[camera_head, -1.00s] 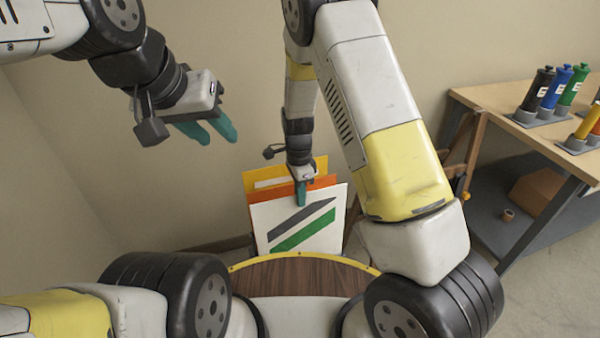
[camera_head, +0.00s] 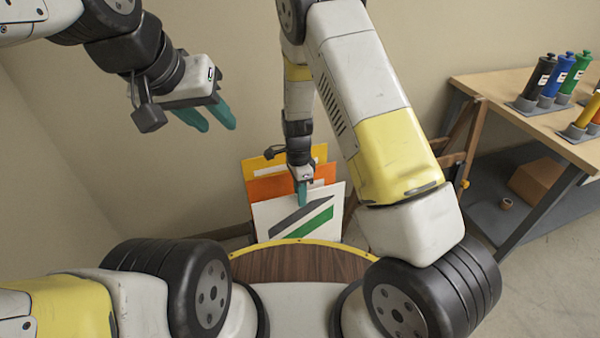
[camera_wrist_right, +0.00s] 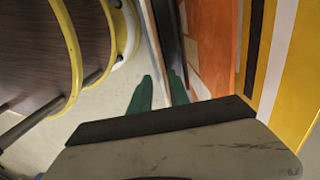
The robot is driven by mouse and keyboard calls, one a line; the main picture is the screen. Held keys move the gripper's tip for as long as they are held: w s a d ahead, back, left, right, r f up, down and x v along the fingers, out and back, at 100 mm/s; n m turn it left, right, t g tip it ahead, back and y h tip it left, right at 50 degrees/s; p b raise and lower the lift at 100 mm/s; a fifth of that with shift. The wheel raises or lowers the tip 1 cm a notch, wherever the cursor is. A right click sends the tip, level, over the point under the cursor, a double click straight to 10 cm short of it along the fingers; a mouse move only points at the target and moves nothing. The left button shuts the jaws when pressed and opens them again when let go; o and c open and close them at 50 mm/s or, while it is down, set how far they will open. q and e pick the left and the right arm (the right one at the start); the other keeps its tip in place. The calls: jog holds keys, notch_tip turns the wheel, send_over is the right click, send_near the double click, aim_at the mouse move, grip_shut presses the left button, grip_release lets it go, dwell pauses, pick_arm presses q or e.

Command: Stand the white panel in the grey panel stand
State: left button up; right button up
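The white panel (camera_head: 290,214), with a dark grey and a green diagonal stripe, is upright in front of the other panels in the head view. My right gripper (camera_head: 301,195) is shut on its upper edge. In the right wrist view the white panel's thin edge (camera_wrist_right: 152,38) runs between the two teal fingers of the right gripper (camera_wrist_right: 160,90). The panel's lower edge is hidden in the head view. My left gripper (camera_head: 212,120) is open and empty, high at the left in front of the wall. I cannot make out the grey panel stand.
An orange panel (camera_head: 262,190) and a yellow panel (camera_head: 256,168) stand upright close behind the white one. At the right, a wooden-topped table (camera_head: 500,92) carries several coloured bottles, with a brown box (camera_head: 535,184) on the grey shelf below. Open floor lies at the lower right.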

jog(key=shift+o, duration=0.2)
jog(key=s+d+r+n+t+y, duration=0.1)
jog(key=d+r+n+y, duration=0.2)
jog(key=r, duration=1.7)
jog(key=s+d+r+n+t, duration=0.3)
jog(key=s+d+r+n, duration=0.2)
jog(key=s+r, duration=0.3)
jog(key=s+d+r+n+t, duration=0.3)
jog(key=s+d+r+n, duration=0.3)
jog(key=s+r, duration=0.3)
jog(key=shift+s+r+n, duration=0.2)
jog(key=shift+r+n, duration=0.25)
jog(key=shift+n, duration=0.05)
jog(key=shift+a, duration=0.1)
